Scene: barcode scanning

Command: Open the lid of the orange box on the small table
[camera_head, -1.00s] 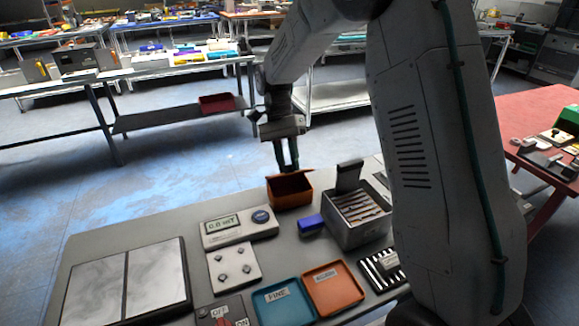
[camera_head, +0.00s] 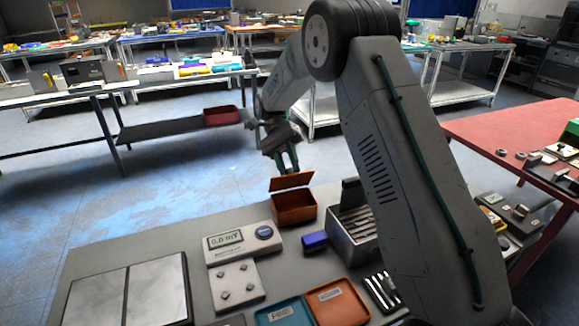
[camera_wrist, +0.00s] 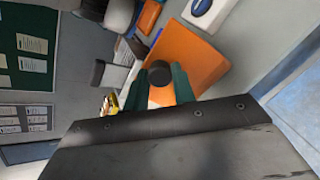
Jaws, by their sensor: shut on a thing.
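The orange box (camera_head: 295,210) stands at the far edge of the small grey table in the head view. Its lid (camera_head: 291,181) is tilted up, with a gap between it and the box walls. My gripper (camera_head: 288,166) is at the lid, coming down from above. In the wrist view, the teal fingers of my gripper (camera_wrist: 160,88) are shut around a dark round knob (camera_wrist: 158,72). The orange surface of the lid (camera_wrist: 193,58) fills the area beyond it. The inside of the box is mostly hidden.
A grey metal box with slots (camera_head: 350,228) and a blue block (camera_head: 314,241) stand close on the right. A meter with a display (camera_head: 240,243) is at the left front. Orange (camera_head: 338,303) and teal (camera_head: 283,315) trays lie in front.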

